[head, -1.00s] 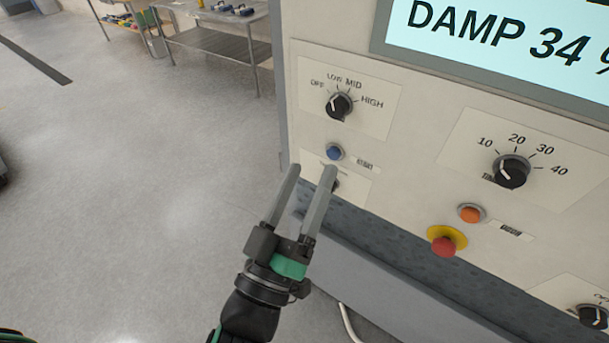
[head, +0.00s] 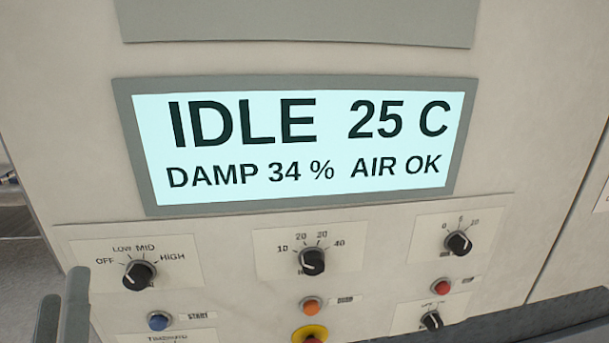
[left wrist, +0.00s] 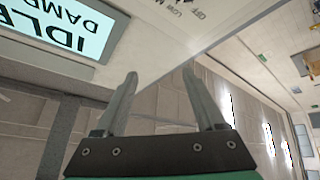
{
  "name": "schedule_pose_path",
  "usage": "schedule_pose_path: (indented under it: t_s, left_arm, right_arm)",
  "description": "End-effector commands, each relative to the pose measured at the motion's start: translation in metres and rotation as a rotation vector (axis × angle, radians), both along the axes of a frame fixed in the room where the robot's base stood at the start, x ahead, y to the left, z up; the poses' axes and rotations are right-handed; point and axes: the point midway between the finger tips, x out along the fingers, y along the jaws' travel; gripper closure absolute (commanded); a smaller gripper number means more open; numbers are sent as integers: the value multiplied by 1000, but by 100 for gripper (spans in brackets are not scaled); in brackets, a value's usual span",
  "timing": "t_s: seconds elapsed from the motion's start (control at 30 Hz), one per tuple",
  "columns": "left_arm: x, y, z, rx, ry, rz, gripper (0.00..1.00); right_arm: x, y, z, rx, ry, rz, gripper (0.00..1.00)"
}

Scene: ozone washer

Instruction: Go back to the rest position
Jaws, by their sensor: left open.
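My left gripper (head: 62,308) shows at the lower left edge of the head view, only its two grey fingers in sight. It is open and empty, in front of the machine panel's left side. In the left wrist view the two fingers (left wrist: 165,95) stand apart with nothing between them, and the panel appears upside down beyond them. My right gripper is in no view.
The washer's display (head: 300,140) reads IDLE, 25 C, DAMP 34 %, AIR OK. Below it are black knobs (head: 312,261), a blue START button (head: 158,321), an orange button (head: 311,306), a red button (head: 441,287) and a yellow-ringed red button (head: 310,336).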

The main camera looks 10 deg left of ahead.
Motion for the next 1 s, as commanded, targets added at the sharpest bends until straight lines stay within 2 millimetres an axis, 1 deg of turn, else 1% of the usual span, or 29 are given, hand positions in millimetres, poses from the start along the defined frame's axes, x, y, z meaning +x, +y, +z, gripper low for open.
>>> schedule_pose_path:
  t_s: [0.03, 0.07, 0.1, 0.17, 0.2, 0.27, 0.3, 0.37, 0.4, 0.43, 0.47, 0.5, 0.57, 0.7, 0.8, 0.9, 1.0]
  left_arm:
    - [5, 2, 34, 22, -55, -33, 28]
    - [8, 0, 52, 50, -75, -59, 28]
    - [10, -6, 76, 101, -98, -90, 28]
    - [12, -18, 106, 191, -123, -134, 28]
    - [12, -27, 123, 256, -137, -160, 28]
    - [11, -47, 143, 363, -150, -197, 28]
    - [12, -63, 150, 442, -151, -222, 28]
    - [15, -86, 149, 565, -134, -243, 28]
    - [15, -94, 149, 644, -124, -221, 28]
    - [14, -94, 150, 701, -104, -163, 28]
    - [14, -93, 181, 690, -107, -170, 28]
    - [14, -93, 199, 687, -108, -172, 28]
    - [14, -93, 221, 686, -107, -172, 28]
    - [14, -93, 278, 684, -106, -173, 28]
    - [14, -93, 313, 684, -106, -173, 28]
    - [14, -93, 332, 684, -105, -173, 28]
    - [15, -93, 336, 683, -105, -173, 28]
  right_arm:
    - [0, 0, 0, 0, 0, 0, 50]
    - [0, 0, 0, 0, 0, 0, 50]
    - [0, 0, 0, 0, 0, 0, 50]
    - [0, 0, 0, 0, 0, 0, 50]
    - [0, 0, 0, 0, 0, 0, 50]
    - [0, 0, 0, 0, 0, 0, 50]
    - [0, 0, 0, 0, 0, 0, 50]
    - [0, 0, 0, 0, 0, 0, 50]
    - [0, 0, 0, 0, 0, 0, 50]
    - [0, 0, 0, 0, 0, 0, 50]
    - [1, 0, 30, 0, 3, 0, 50]
    - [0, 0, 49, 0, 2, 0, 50]
    - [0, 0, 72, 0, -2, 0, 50]
    - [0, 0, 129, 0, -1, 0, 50]
    - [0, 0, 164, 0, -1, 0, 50]
    - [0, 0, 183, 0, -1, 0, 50]
    - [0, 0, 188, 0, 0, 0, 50]
